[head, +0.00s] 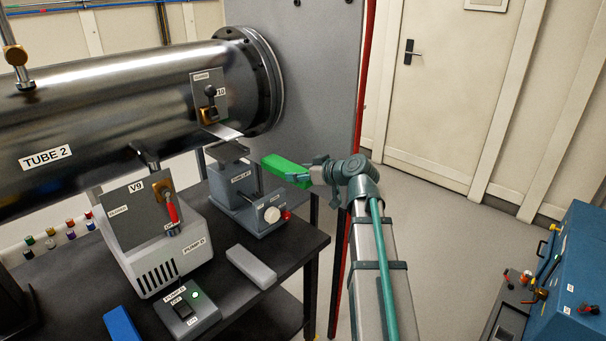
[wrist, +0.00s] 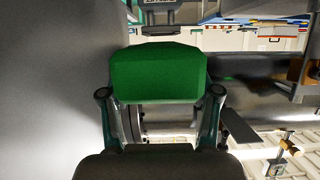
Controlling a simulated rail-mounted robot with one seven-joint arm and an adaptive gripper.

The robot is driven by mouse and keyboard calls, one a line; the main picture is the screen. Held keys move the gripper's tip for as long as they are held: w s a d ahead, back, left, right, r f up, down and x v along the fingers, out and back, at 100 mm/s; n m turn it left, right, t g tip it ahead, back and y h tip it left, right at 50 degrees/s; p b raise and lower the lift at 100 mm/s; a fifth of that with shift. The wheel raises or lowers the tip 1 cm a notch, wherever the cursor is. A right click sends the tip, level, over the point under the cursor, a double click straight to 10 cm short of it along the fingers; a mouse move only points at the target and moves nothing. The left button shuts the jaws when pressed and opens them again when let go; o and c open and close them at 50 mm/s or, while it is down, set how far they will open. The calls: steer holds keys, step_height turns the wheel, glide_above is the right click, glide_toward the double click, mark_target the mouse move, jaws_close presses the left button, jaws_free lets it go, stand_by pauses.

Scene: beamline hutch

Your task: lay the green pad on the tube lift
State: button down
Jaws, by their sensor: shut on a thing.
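The green pad (head: 285,168) is held level by my gripper (head: 310,177), just right of the tube lift. In the wrist view the pad (wrist: 158,73) sits between the two fingers of my gripper (wrist: 160,95), which are shut on its sides. The tube lift (head: 240,196) is a grey box with a small raised plate (head: 227,151), standing on the black table under the end of the tube. The pad is apart from the lift, at about the height of its plate in the picture. The lift plate looks bare.
The large metal tube labelled TUBE 2 (head: 110,115) runs above the lift, with little room below it. Pump D (head: 160,250), a grey pad (head: 251,266), a blue pad (head: 122,325) and a switch box (head: 188,312) stand on the black table (head: 225,236). A red post (head: 366,80) rises behind my arm.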

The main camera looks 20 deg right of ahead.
steer(key=shift+w+a+f+p, duration=0.25)
steer(key=shift+w+a+p, duration=0.7)
steer(key=shift+w, duration=1.55)
steer(key=shift+w+a+f+p, duration=0.2)
steer(key=shift+w+a+p, duration=0.2)
steer(key=shift+w+a, duration=1.55)
steer(key=shift+w+a+f+p, duration=0.25)
steer(key=shift+w+a+p, duration=0.4)
steer(key=shift+w, duration=2.35)
steer(key=w+a+f+p, duration=0.1)
steer(key=w+a+p, duration=0.2)
steer(key=w, duration=0.7)
steer(key=shift+w+a, duration=0.3)
steer(key=shift+a, duration=0.8)
steer(key=shift+f, duration=0.1)
steer(key=shift+c, duration=0.9)
jaws_free()
steer(key=shift+s, duration=0.1)
steer(key=b, duration=0.3)
glide_toward(264, 158)
steer(key=shift+w+a+f, duration=0.1)
steer(key=shift+w+f, duration=0.2)
steer(key=shift+w, duration=0.45)
steer(key=shift+w+a+f, duration=0.1)
steer(key=shift+w+f, duration=0.25)
steer(key=shift+w, duration=0.45)
steer(key=shift+w+f, duration=0.3)
steer(key=shift+w, duration=0.45)
